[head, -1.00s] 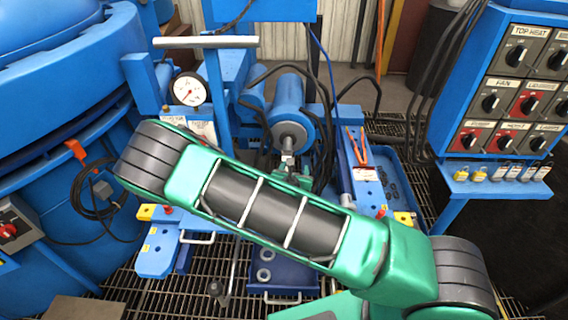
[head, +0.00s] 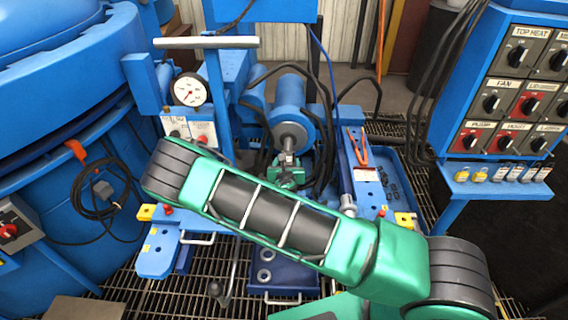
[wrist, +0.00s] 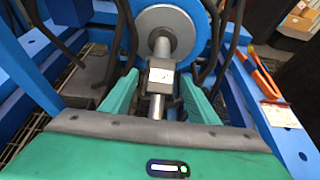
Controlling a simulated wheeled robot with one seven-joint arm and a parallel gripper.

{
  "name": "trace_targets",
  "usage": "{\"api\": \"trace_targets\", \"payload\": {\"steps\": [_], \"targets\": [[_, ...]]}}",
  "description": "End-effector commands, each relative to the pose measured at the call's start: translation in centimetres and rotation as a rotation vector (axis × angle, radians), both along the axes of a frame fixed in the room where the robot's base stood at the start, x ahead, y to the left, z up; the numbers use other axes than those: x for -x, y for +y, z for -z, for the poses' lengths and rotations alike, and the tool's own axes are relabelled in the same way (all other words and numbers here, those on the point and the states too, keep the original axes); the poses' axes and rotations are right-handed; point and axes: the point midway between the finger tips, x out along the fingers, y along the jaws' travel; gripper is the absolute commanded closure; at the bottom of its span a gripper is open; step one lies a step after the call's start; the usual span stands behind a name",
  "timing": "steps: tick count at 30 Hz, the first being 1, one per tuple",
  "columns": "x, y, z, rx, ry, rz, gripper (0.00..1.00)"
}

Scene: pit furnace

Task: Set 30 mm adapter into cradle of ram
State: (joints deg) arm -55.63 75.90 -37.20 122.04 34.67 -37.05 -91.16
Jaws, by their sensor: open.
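The blue ram (head: 291,96) lies at the middle of the head view, its grey rod end facing me. In the wrist view the ram's round grey face (wrist: 165,30) and rod show ahead. A small grey metal block with a pale label, which looks like the adapter (wrist: 161,76), is in line with the rod and seems to meet it. My gripper (wrist: 160,88) is open, with one green finger on each side of the block and gaps visible. The gripper also shows in the head view (head: 287,173), partly behind my arm. The cradle under the block is hidden.
Black hoses (head: 326,150) run close beside the ram. A gauge (head: 189,89) and a T-handled post (head: 215,90) stand at left. Orange-handled pliers (head: 357,147) lie on the blue bench at right. A control panel (head: 515,90) stands further right.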

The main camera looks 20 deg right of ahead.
Motion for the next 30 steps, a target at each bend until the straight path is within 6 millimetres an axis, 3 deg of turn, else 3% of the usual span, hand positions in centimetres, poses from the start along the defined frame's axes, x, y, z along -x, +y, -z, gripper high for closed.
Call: {"api": "trace_targets", "payload": {"steps": [6, 13, 14, 18, 21, 30], "targets": [[-1.9, -0.6, 0.8, -0.002, 0.000, 0.001, 0.45], [-2.0, -0.6, 0.9, -0.001, 0.001, 0.000, 0.45], [-2.0, -0.6, 0.9, -0.001, 0.001, 0.000, 0.48], [-2.0, -0.6, 0.9, -0.001, 0.001, 0.000, 0.81], [-2.0, -0.6, 0.9, -0.002, 0.001, -0.001, 1.00], [-2.1, -0.6, 0.6, 0.000, -0.003, -0.001, 1.00]]}}
